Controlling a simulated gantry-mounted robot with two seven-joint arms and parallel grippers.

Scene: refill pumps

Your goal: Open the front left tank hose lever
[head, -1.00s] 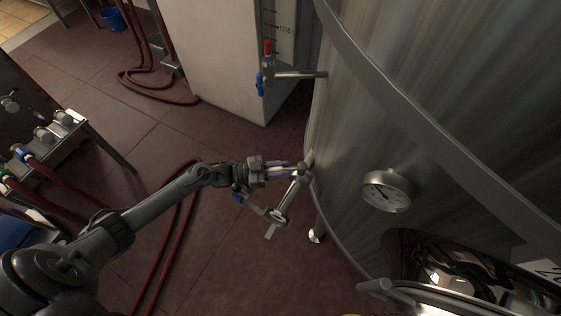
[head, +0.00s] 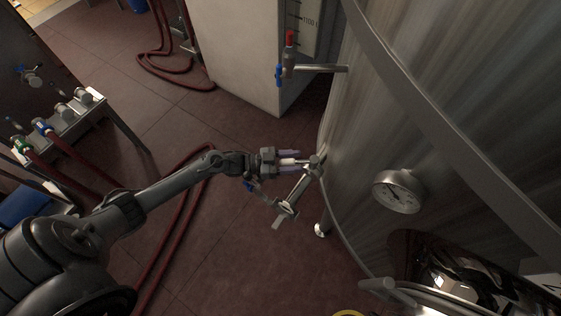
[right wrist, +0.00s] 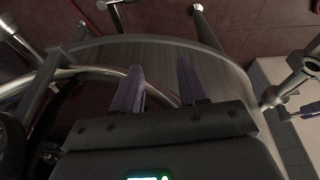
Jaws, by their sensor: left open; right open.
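The large steel tank (head: 345,130) fills the right side of the head view. A metal outlet fitting (head: 300,188) sticks out low on its side and slants down to the left, with a small blue part (head: 249,186) by its left. My left gripper (head: 298,160) is at the fitting's upper end, its purple fingers apart with a pale piece showing between them; contact cannot be told. My right gripper (right wrist: 158,75) shows only in the right wrist view, open and empty in front of a curved metal surface.
A second outlet pipe (head: 320,69) with a red-topped valve and blue handle (head: 279,74) sits farther back. A round gauge (head: 398,191) juts from the tank. Red hoses (head: 178,225) lie on the floor. A pump stand (head: 72,115) stands at left.

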